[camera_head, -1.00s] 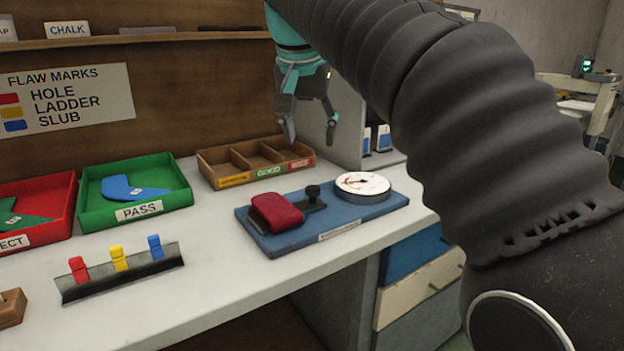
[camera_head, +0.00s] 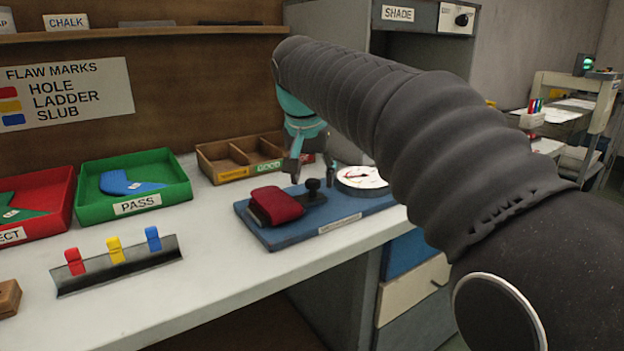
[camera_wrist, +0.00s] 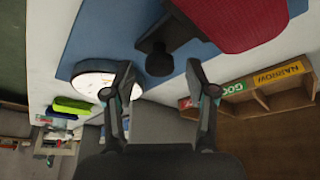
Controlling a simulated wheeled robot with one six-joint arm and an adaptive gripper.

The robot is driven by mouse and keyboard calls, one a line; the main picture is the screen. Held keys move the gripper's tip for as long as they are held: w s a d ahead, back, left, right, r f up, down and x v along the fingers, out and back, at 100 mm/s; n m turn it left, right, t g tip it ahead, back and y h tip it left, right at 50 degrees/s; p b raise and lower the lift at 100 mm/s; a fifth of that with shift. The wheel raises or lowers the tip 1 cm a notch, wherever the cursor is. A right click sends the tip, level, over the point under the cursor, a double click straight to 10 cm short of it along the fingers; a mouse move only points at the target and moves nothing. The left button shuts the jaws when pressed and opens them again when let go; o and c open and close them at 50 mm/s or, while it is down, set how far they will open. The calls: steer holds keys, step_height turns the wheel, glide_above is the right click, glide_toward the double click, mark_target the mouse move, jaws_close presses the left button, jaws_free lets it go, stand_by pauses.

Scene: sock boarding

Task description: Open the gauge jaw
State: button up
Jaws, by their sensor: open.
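The gauge sits on a blue base (camera_head: 345,216) on the bench. It carries a red padded jaw (camera_head: 274,206) at the left, a small black knob (camera_head: 313,188) in the middle and a white round dial (camera_head: 361,178) at the right. My gripper (camera_head: 312,176) is open and points down just above and behind the knob. In the wrist view the black knob (camera_wrist: 159,63) lies ahead, between and beyond my open fingers (camera_wrist: 165,88), with no visible contact. The red pad (camera_wrist: 250,18) and dial (camera_wrist: 95,82) flank it. My arm hides part of the area behind the dial.
A divided wooden tray (camera_head: 228,161) stands behind the gauge. A green PASS tray (camera_head: 132,202) and a red tray (camera_head: 50,194) are at the left. A rack (camera_head: 120,266) with red, yellow and blue markers lies near the front edge.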

steer(key=shift+w+f, duration=0.15)
steer(key=shift+f, duration=0.2)
steer(key=shift+c, duration=0.3)
jaws_close()
steer(key=shift+w+d+p, duration=0.15)
steer(key=shift+w+d, duration=0.45)
steer(key=shift+d, duration=0.3)
steer(key=shift+w+d+p, duration=0.15)
steer(key=shift+w+d, duration=0.45)
steer(key=shift+d, duration=0.3)
steer(key=shift+o, duration=0.3)
jaws_free()
